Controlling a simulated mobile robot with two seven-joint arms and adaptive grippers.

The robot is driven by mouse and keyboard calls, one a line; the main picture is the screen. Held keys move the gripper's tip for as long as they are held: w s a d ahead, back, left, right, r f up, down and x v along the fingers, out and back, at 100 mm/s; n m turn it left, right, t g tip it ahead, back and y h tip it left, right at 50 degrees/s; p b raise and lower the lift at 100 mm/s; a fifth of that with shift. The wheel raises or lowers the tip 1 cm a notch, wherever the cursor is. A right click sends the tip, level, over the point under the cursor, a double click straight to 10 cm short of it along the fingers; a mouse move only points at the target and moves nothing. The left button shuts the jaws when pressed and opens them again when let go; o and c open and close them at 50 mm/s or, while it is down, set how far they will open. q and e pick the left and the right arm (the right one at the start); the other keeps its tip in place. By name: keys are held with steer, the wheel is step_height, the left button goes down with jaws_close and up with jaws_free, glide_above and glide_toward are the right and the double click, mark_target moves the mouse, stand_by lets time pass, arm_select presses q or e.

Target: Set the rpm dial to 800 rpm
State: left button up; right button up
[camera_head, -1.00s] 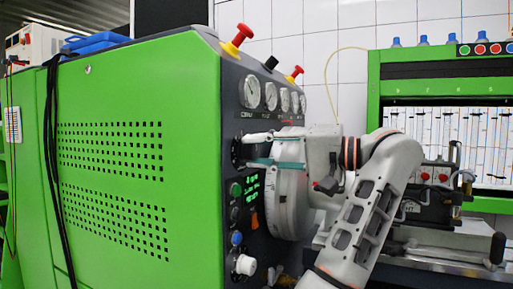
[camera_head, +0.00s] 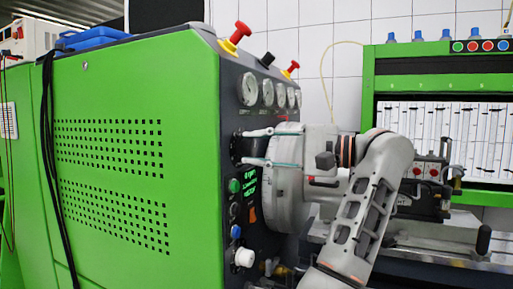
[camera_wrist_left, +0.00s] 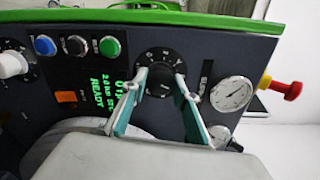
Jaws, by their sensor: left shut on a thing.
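The rpm dial (camera_wrist_left: 158,77) is a round black knob with a white-marked scale on the dark control panel, seen in the left wrist view. My left gripper (camera_wrist_left: 159,78) has its two fingers on opposite sides of the knob and is shut on it. In the head view my left gripper (camera_head: 242,147) reaches the panel from the right, and its fingers hide most of the dial. A green-lettered display (camera_wrist_left: 103,92) beside the dial shows a 0 on its rpm line and READY; the middle line is hard to read. My right gripper is not in view.
Green (camera_wrist_left: 110,46), black and blue buttons, a white knob (camera_wrist_left: 12,64) and an orange switch (camera_wrist_left: 65,97) share the panel. Pressure gauges (camera_head: 249,89) and red-topped emergency knobs (camera_head: 240,31) are above. A green-framed test bench (camera_head: 372,90) stands to the right.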

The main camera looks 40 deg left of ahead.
arm_select(q)
steer(key=o, duration=1.1)
steer(key=v, duration=0.8)
steer(key=shift+r, duration=0.1)
